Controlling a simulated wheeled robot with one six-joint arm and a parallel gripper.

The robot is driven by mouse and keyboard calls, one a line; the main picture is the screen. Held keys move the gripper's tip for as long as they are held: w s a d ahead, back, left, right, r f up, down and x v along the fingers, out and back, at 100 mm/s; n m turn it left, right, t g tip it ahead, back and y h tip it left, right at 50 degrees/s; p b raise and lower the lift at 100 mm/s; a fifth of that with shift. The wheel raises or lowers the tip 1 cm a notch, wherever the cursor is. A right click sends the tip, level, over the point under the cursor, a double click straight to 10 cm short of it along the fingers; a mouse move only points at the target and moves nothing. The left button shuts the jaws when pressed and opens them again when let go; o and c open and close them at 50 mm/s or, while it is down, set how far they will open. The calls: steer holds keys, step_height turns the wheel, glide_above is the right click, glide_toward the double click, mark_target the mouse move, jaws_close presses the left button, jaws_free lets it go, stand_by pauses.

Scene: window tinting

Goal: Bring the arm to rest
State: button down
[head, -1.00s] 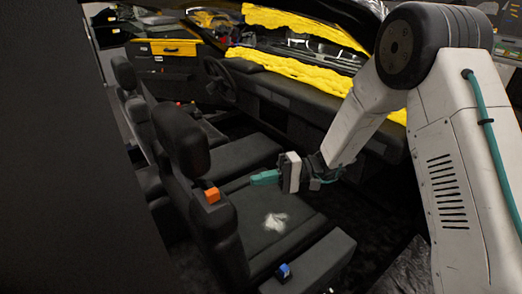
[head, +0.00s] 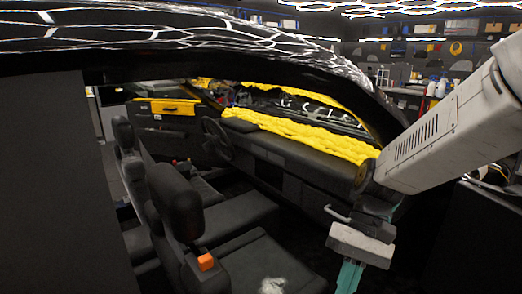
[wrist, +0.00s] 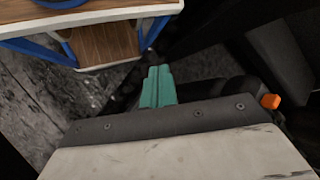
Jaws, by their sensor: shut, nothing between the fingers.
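My gripper (head: 349,277) hangs at the lower right in the head view, in front of the dashboard's near end, with its teal fingers pointing down. It also shows in the wrist view (wrist: 157,86), where the two teal fingers lie together with nothing between them. My white arm comes in from the right edge of the head view and bends down to the wrist. The fingertips reach near the bottom of the head view.
Yellow cloth (head: 300,136) covers the dashboard top. A blue-framed cart with wooden shelves (wrist: 105,42) shows in the wrist view.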

steer(key=s+d+r+t+h, duration=0.4)
steer(key=s+d+r+t, duration=0.3)
steer(key=s+d+r, duration=0.2)
steer(key=shift+s+d+m+h, duration=0.3)
steer(key=shift+s+d+m, duration=0.15)
steer(key=shift+d, duration=0.65)
